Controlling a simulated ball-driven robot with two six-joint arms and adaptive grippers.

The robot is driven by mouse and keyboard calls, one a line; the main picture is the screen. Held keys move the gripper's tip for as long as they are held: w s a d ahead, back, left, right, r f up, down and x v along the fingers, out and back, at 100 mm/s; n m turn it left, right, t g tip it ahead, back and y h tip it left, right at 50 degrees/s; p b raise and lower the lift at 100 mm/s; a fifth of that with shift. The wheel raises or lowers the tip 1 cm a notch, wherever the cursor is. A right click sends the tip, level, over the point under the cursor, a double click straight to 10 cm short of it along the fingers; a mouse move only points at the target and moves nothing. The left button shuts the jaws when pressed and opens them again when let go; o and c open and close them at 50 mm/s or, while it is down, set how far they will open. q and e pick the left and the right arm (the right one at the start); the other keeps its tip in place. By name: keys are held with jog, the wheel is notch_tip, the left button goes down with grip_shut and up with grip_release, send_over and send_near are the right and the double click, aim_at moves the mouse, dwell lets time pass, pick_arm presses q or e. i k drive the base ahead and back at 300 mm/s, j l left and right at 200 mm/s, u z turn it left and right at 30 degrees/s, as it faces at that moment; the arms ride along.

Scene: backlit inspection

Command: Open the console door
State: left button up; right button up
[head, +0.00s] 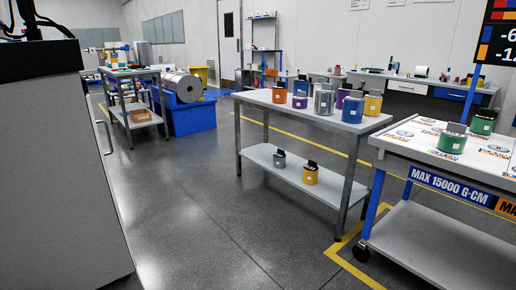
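A tall grey cabinet (55,185) with a dark top (40,60) fills the left edge; it looks like the console. A thin bar handle (104,137) stands out from its right side. I see that side almost edge-on, so the door's face is hidden; no open door leaf shows. Neither of my grippers can be made out in the head view.
Grey floor (200,210) is clear right of the cabinet. A two-level table (262,97) with several coloured canisters stands mid-right. A wheeled bench (425,235) is at the right. A cart (128,119) and a blue bin (190,118) stand farther back.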

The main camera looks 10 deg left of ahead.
aim_at(95, 123)
jog(key=i+l+u, duration=0.15)
jog(key=i+u, duration=0.15)
jog(key=u, duration=0.15)
jog(key=i+l+u, duration=0.3)
jog(key=u, duration=0.15)
jog(key=i+l+u, duration=0.25)
jog(key=u, duration=0.2)
jog(key=i+l+u, duration=0.15)
jog(key=l+u, duration=0.5)
jog(key=l, duration=0.2)
jog(key=i+l+u, duration=0.1)
jog(key=l+u, duration=0.15)
jog(key=l, duration=0.2)
